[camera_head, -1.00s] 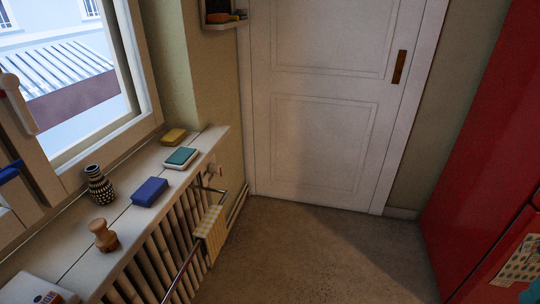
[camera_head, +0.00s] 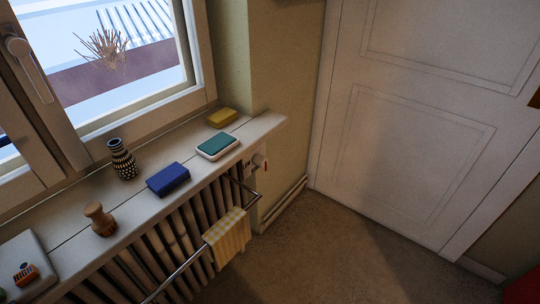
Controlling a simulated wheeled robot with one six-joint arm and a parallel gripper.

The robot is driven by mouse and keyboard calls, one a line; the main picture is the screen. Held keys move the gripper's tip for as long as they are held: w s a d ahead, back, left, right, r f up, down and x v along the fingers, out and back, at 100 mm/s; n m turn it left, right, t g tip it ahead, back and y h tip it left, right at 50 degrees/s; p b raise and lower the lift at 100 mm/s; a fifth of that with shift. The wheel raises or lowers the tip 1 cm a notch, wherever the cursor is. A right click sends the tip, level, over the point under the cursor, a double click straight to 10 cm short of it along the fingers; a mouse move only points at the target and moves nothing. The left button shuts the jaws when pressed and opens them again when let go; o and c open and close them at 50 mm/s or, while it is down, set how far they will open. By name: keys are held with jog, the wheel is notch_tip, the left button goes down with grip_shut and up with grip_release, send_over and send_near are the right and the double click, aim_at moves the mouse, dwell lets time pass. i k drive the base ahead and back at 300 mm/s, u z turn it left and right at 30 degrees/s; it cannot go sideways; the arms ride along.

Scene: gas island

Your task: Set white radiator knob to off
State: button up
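The white radiator knob (camera_head: 258,160) is small in the head view. It sits at the far end of the radiator (camera_head: 192,226), just below the windowsill's right end, with a small reddish mark beside it. Its setting is too small to read. My gripper is not in view.
A towel rail (camera_head: 180,271) with a yellow checked cloth (camera_head: 228,236) stands out in front of the radiator. The floor (camera_head: 330,250) before the door (camera_head: 410,130) is clear.

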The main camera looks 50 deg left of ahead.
aim_at(260, 160)
jog(key=u, duration=0.45)
jog(key=i, duration=0.95)
jog(key=u, duration=0.6)
